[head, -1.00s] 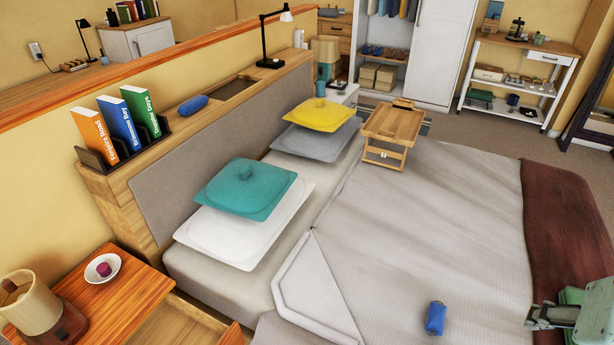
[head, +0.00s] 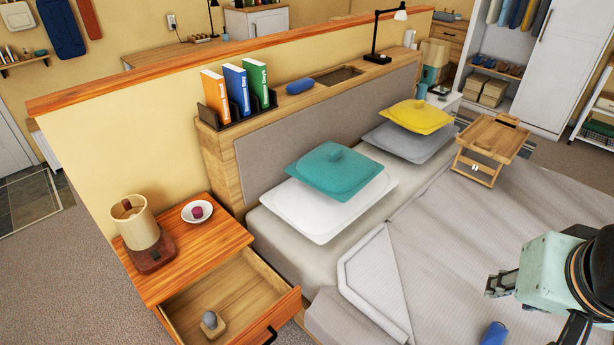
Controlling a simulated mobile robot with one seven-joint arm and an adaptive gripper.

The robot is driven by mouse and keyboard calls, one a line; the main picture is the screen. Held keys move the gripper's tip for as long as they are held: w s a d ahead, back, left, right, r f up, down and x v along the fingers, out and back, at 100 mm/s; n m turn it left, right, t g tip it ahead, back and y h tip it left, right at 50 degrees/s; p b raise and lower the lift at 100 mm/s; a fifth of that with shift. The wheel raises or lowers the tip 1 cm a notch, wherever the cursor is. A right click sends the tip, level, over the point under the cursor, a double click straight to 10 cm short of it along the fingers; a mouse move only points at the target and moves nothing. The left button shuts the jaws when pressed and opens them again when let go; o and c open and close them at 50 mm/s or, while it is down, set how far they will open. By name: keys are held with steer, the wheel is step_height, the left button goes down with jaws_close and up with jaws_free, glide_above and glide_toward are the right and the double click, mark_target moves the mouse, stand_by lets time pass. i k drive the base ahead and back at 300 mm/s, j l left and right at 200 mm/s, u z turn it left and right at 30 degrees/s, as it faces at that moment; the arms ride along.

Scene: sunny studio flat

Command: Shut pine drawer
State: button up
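The pine drawer (head: 243,282) is pulled open from the wooden nightstand (head: 193,233) at the lower left of the head view. Its black handle (head: 270,334) is on the front panel at its lower right. A small grey and tan object (head: 211,322) lies inside the drawer. My gripper (head: 496,285) is at the right, above the bed, well apart from the drawer and to the right of it. Its finger opening cannot be made out.
A lamp (head: 140,232) and a white dish (head: 197,211) with a dark pink item stand on the nightstand. The bed (head: 470,230) fills the right side. A blue object (head: 494,333) lies on it. Carpet (head: 60,275) is clear at the left.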

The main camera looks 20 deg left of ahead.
mark_target(253, 302)
steer(key=u, duration=2.05)
